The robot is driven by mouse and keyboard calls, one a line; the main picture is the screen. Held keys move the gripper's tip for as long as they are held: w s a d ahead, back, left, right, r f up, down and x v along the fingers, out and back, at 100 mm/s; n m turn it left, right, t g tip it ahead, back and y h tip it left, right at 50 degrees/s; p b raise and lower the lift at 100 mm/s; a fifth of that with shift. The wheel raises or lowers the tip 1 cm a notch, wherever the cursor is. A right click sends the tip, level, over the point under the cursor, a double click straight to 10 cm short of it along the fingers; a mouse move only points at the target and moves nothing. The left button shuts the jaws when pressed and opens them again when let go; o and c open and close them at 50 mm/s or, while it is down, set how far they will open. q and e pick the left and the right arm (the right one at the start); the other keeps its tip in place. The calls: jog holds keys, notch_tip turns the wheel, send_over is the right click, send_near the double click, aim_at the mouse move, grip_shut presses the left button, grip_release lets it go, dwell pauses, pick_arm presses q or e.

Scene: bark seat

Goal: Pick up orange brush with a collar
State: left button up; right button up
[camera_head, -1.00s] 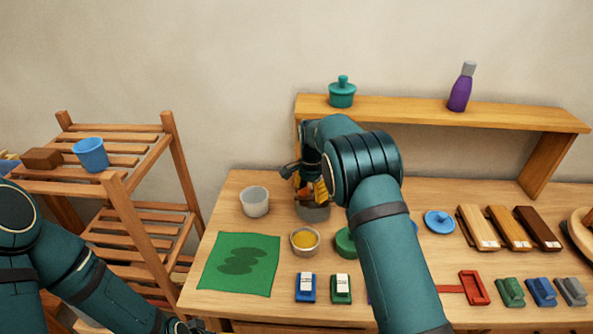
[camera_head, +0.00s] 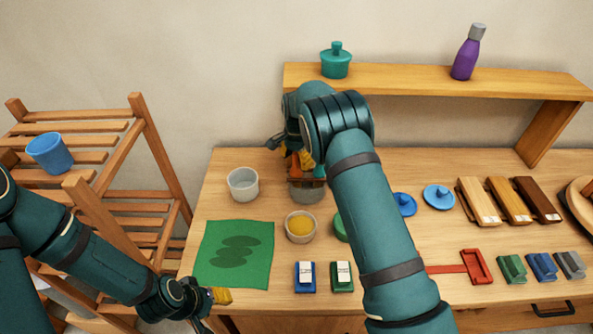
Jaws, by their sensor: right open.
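Something orange (camera_head: 299,164), likely the brush, stands in a grey pot (camera_head: 307,193) at the back of the table, left of centre. Its collar cannot be made out. My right gripper (camera_head: 293,158) is open at the orange thing, over the pot, pointing down. My own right arm covers part of both, and I cannot tell whether the fingers touch the brush. My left gripper (camera_head: 211,304) is low at the table's front left edge, away from the pot; its jaw state is unclear.
A white cup (camera_head: 243,184) and a bowl of yellow stuff (camera_head: 301,227) stand near the pot. A green cloth (camera_head: 234,254) lies front left. Blue and green blocks (camera_head: 305,277) lie in front. A raised shelf (camera_head: 430,85) spans behind. A wooden rack (camera_head: 90,160) stands left.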

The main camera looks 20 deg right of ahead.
notch_tip(320, 180, down, 2)
jog(key=shift+f, duration=0.25)
jog(key=shift+c, duration=0.2)
grip_shut()
jog(key=shift+r, duration=0.15)
